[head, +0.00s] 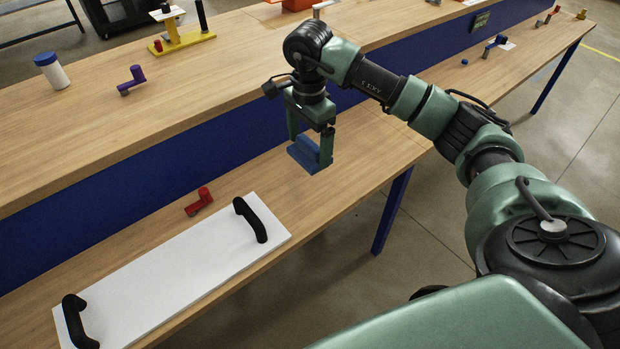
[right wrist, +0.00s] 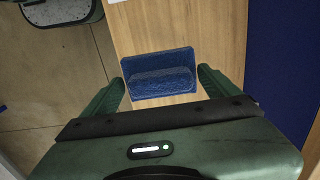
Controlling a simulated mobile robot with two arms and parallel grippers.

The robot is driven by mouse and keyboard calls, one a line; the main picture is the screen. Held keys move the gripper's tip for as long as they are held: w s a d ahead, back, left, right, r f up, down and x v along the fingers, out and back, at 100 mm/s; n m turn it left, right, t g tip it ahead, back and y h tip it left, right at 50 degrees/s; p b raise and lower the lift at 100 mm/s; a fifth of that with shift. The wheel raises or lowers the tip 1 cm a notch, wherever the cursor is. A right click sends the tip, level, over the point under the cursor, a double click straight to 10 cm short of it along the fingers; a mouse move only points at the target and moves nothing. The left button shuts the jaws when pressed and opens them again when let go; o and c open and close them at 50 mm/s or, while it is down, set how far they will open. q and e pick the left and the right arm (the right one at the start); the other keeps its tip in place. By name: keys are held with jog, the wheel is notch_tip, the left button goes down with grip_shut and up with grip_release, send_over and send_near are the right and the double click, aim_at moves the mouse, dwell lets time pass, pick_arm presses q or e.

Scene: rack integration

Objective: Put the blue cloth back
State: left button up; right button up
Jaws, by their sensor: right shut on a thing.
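The blue cloth (head: 306,154) is a small block-like pad with a raised ridge. My right gripper (head: 312,140) is shut on it and holds it above the lower wooden bench, near the bench's front edge. In the right wrist view the cloth (right wrist: 158,75) lies between the two green fingers of my right gripper (right wrist: 160,88), with wood behind it. My left gripper is not in view.
A white panel (head: 180,265) with two black handles lies on the lower bench (head: 345,150) at the left. A red part (head: 199,202) lies behind it. A purple part (head: 131,80) and a white bottle with blue lid (head: 53,73) stand on the upper shelf.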

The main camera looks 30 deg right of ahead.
notch_tip(320, 180, down, 9)
jog(key=shift+d+r+p, duration=0.1)
jog(key=shift+r+p, duration=0.05)
jog(key=shift+p, duration=0.15)
notch_tip(320, 180, down, 3)
jog(key=shift+f, duration=0.5)
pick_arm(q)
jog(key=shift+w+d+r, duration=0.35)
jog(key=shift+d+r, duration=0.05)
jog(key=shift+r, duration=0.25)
pick_arm(e)
jog(key=shift+f, duration=0.2)
jog(key=o, duration=0.9)
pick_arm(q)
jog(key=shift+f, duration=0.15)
